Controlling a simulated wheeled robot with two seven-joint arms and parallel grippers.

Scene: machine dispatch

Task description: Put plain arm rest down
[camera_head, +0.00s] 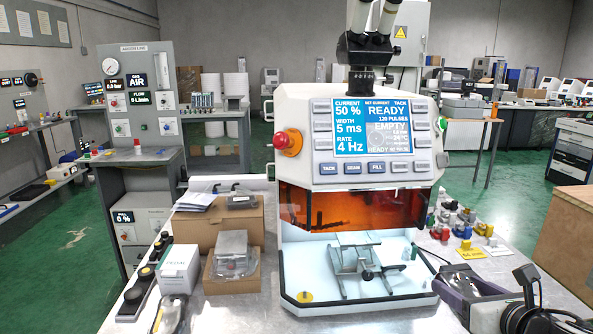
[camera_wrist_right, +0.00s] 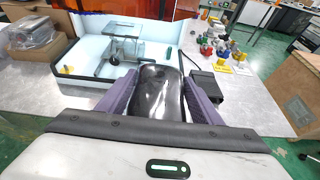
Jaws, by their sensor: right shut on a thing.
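The plain arm rest is a glossy black pad (camera_wrist_right: 158,92), held lengthwise between the purple fingers of my right gripper (camera_wrist_right: 160,88) in the right wrist view. Its near end is hidden by the gripper body. In the head view my right gripper (camera_head: 466,282) is at the lower right, beside the front right corner of the welding machine (camera_head: 356,105); the pad is hard to make out there. The pad appears over the bare grey table (camera_head: 385,320), just in front of the machine's white tray (camera_wrist_right: 88,92). I cannot tell whether it touches the table. My left gripper is not in view.
Cardboard boxes (camera_head: 215,284) with bagged parts and a white carton (camera_head: 178,268) stand left of the machine. Several small coloured parts (camera_head: 460,220) and yellow tags (camera_head: 471,254) lie to its right. A black box with a cable (camera_wrist_right: 208,86) is close right of my gripper.

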